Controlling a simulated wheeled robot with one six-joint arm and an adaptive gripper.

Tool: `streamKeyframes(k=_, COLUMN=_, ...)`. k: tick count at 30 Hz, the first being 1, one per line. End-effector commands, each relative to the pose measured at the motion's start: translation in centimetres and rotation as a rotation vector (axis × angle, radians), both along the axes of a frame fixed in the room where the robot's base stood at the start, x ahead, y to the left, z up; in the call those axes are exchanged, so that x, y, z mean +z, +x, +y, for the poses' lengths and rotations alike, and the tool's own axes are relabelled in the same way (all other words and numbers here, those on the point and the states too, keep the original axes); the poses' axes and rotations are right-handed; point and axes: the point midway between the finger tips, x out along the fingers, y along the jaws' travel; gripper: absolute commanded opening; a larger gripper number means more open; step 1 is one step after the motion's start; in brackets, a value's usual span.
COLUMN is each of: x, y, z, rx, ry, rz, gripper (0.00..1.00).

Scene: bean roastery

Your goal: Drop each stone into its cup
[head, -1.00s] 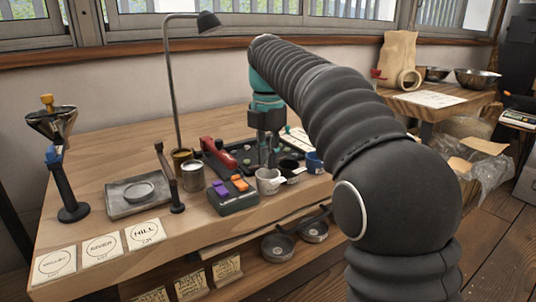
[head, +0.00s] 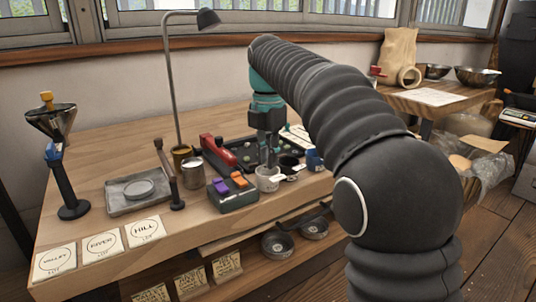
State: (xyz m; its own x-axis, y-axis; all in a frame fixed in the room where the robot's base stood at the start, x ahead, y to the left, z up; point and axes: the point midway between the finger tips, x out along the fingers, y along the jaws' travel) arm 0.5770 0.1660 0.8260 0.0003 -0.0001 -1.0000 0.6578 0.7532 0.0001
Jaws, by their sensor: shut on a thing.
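My gripper (head: 268,158) points down at the mouth of the white cup (head: 268,182), its fingertips at or just inside the rim. It is shut on a stone, which the fingers and cup hide from view. A black cup (head: 288,167) stands just right of the white one, and a blue cup (head: 314,160) stands further right. Small pale labels show by the cups. Behind them lies a dark tray (head: 222,143) with several small greenish stones (head: 245,158), partly hidden by my gripper.
A dark box with purple and orange switches (head: 232,192) stands close left of the white cup. A red-topped tool (head: 217,151), metal can (head: 193,173), lamp (head: 176,95) and grey tray (head: 138,193) stand further left. Cards (head: 102,246) line the front left.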

Motion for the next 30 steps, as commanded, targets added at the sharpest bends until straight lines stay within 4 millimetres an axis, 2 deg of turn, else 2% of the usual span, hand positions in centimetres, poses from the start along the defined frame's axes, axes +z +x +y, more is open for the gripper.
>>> streamKeyframes(k=3, x=0.0, y=0.0, z=0.0, rx=0.000, ry=0.000, rz=0.000, gripper=0.06)
streamKeyframes(k=4, x=0.0, y=0.0, z=0.0, rx=0.000, ry=0.000, rz=0.000, gripper=0.20)
streamKeyframes(k=6, x=0.0, y=0.0, z=0.0, rx=0.000, ry=0.000, rz=0.000, gripper=0.38)
streamKeyframes(k=7, x=0.0, y=0.0, z=0.0, rx=0.000, ry=0.000, rz=0.000, gripper=0.45)
streamKeyframes(k=8, x=0.0, y=0.0, z=0.0, rx=0.000, ry=0.000, rz=0.000, gripper=0.47)
streamKeyframes(k=19, x=0.4, y=0.0, z=0.0, rx=0.000, ry=0.000, rz=0.000, gripper=0.47)
streamKeyframes(k=30, x=5.2, y=0.1, z=0.0, rx=0.000, ry=0.001, rz=-0.002, gripper=0.47)
